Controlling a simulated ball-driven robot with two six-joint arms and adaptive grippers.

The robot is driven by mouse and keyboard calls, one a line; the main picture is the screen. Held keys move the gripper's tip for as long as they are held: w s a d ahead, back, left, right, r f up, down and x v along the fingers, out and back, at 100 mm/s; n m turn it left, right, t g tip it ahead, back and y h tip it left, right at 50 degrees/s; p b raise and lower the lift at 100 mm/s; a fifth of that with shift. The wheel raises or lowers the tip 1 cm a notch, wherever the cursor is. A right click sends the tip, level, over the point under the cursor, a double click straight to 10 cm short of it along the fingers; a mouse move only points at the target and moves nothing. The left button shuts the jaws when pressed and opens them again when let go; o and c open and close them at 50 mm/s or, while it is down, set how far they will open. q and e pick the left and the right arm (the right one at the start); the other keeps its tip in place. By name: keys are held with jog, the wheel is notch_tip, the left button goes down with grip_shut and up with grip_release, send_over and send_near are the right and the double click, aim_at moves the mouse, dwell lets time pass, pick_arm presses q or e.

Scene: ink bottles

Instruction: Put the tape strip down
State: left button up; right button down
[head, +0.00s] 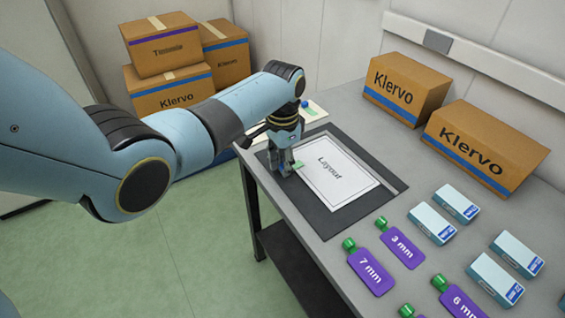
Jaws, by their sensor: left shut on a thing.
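My left gripper (286,168) points down over the left edge of a white sheet marked "Layout" (350,188). It is shut on a small green piece, which looks like the tape strip (298,165) and shows just right of the fingertips. Most of the strip is hidden by the fingers. I cannot tell whether it touches the sheet. The sheet lies on a dark mat (322,223) on the grey table (300,236). My right gripper is not in view.
Purple bottles with green caps, labelled 7 mm (371,272), 3 mm (403,246) and 6 mm (463,301), lie at the front right beside several pale blue boxes (457,205). Klervo cartons (407,90) stand at the back. A pale item (316,112) lies behind my gripper.

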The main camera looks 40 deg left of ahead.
pick_arm(q)
jog(key=shift+f, duration=0.15)
jog(key=o, duration=0.7)
jog(key=shift+r, duration=0.5)
notch_tip(320, 180, up, 11)
jog(key=shift+r+p, duration=0.2)
jog(key=shift+p, duration=0.2)
